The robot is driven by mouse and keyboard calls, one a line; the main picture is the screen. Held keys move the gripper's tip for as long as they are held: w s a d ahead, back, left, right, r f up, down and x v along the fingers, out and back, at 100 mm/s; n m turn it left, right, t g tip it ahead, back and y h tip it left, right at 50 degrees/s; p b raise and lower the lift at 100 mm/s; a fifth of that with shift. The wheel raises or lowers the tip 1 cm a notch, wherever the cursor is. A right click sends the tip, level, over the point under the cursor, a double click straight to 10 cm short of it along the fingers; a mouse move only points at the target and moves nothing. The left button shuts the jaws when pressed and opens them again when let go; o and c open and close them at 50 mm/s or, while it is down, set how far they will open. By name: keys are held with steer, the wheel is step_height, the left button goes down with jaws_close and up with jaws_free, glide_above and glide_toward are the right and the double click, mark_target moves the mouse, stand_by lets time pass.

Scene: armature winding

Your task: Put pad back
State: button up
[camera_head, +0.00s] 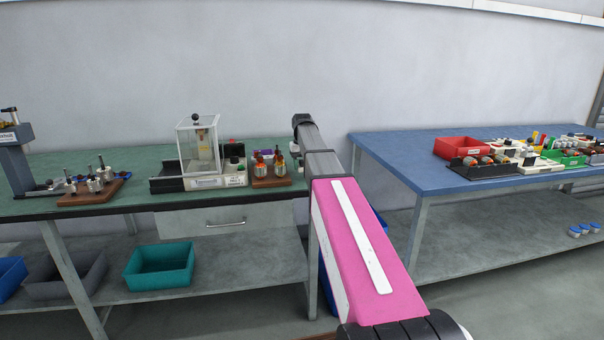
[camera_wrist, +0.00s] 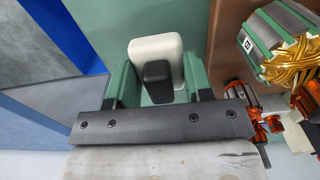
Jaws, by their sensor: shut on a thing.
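The pad, which looks like a white block (camera_wrist: 150,47) with a black part (camera_wrist: 157,72) on its near side, shows in the wrist view. My gripper (camera_wrist: 158,66) is shut on it, with a green finger on each side. The green bench top (camera_wrist: 185,22) lies beyond the pad; I cannot tell whether the pad touches it. In the head view my arm hides the gripper and the pad near the right end of the green bench (camera_head: 140,162).
A wooden tray (camera_head: 268,182) with armatures stands left of my arm; one armature (camera_wrist: 290,38) is close right of the gripper. A clear-walled station (camera_head: 200,150) stands farther left. A blue table (camera_head: 405,165) with a red bin (camera_head: 462,147) is to the right.

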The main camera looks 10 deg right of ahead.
mark_target(302, 171)
steer(key=shift+f, duration=1.7)
steer(key=shift+f, duration=0.15)
steer(key=o, duration=1)
steer(key=shift+c, duration=0.2)
step_height(302, 171, up, 12)
steer(key=shift+r, duration=0.15)
steer(key=shift+w+d, duration=0.1)
